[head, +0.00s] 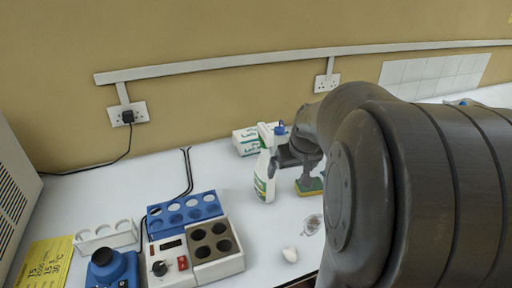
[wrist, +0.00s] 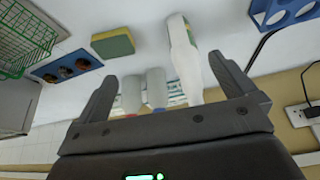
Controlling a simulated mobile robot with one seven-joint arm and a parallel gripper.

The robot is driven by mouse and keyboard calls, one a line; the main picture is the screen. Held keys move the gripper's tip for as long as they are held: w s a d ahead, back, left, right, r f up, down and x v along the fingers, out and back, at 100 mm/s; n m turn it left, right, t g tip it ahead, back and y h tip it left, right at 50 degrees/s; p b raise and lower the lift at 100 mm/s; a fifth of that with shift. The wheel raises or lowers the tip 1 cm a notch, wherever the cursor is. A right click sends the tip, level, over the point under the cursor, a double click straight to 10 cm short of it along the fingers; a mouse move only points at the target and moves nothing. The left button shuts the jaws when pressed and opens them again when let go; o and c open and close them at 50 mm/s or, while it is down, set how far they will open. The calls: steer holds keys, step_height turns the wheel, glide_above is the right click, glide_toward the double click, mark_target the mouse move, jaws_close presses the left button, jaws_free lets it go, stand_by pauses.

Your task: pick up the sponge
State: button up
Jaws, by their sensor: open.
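The sponge (head: 308,187), green with a yellow side, lies on the white bench in the head view, partly hidden by my arm. It also shows in the wrist view (wrist: 113,43), at the upper left, whole and uncovered. My gripper (head: 296,158) is near the sponge in the head view, partly hidden by my own arm. In the wrist view my gripper (wrist: 162,72) has its two fingers wide apart with nothing held between them. The sponge lies beyond the fingertips, nearer the left finger, and appears apart from them.
A white bottle with a green label (head: 265,168) stands just left of my gripper. A white and green box (head: 246,140) is behind. A blue rack (head: 184,212), a heating block (head: 212,243) and a glass dish (head: 312,224) are nearby. A green wire basket (wrist: 24,36) shows in the wrist view.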

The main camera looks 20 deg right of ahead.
steer(key=w+d+f, duration=0.3)
steer(key=d+f, duration=0.4)
steer(key=d, duration=0.5)
glide_above(312, 190)
steer(key=shift+m, duration=0.4)
step_height(312, 190, down, 4)
steer(key=shift+d+f, duration=0.1)
steer(key=shift+f, duration=0.15)
steer(key=shift+d+x, duration=0.15)
steer(key=shift+x, duration=1.3)
steer(key=shift+d+x, duration=0.1)
steer(key=shift+x, duration=1.35)
steer(key=shift+r, duration=0.1)
steer(key=c, duration=0.8)
steer(key=shift+r, duration=0.1)
